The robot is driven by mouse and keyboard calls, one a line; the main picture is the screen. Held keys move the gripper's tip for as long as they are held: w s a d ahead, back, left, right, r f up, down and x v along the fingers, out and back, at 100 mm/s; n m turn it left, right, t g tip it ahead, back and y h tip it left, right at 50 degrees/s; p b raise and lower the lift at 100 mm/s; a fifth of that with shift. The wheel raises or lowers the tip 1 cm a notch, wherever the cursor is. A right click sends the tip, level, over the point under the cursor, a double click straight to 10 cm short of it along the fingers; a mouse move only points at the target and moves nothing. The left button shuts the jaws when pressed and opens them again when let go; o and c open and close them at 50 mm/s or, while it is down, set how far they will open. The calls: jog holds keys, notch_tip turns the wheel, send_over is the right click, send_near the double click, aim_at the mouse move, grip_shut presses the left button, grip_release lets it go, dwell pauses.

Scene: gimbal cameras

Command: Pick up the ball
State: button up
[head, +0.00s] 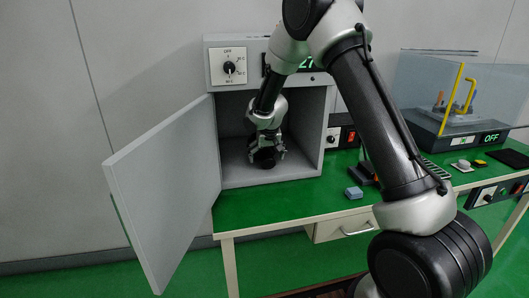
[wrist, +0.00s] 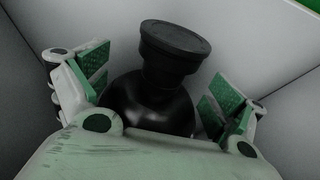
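No plain ball shows. A black object with a rounded body (wrist: 150,105) and a flat-topped knob on a neck sits inside the grey cabinet; it may be what the task calls the ball. In the head view it is a small dark shape (head: 265,159) on the cabinet floor. My gripper (wrist: 158,90) is around it, with a green-padded finger on each side. The fingers are spread, and no clear grip on the body shows. The lower part of the object is hidden behind the gripper's palm.
The cabinet (head: 232,175) has its door (head: 165,190) swung open to the left. Its side walls stand close to my gripper. A blue block (head: 354,193) lies on the green table (head: 290,204) to the right. A clear-walled device (head: 440,125) stands farther right.

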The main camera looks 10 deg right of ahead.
jog(key=c, duration=1.6)
jog(key=shift+c, duration=0.2)
jog(key=shift+r, duration=0.3)
jog(key=shift+r, duration=0.35)
jog(key=shift+r, duration=0.15)
jog(key=shift+s, duration=0.1)
jog(key=shift+s, duration=0.3)
jog(key=shift+s, duration=0.1)
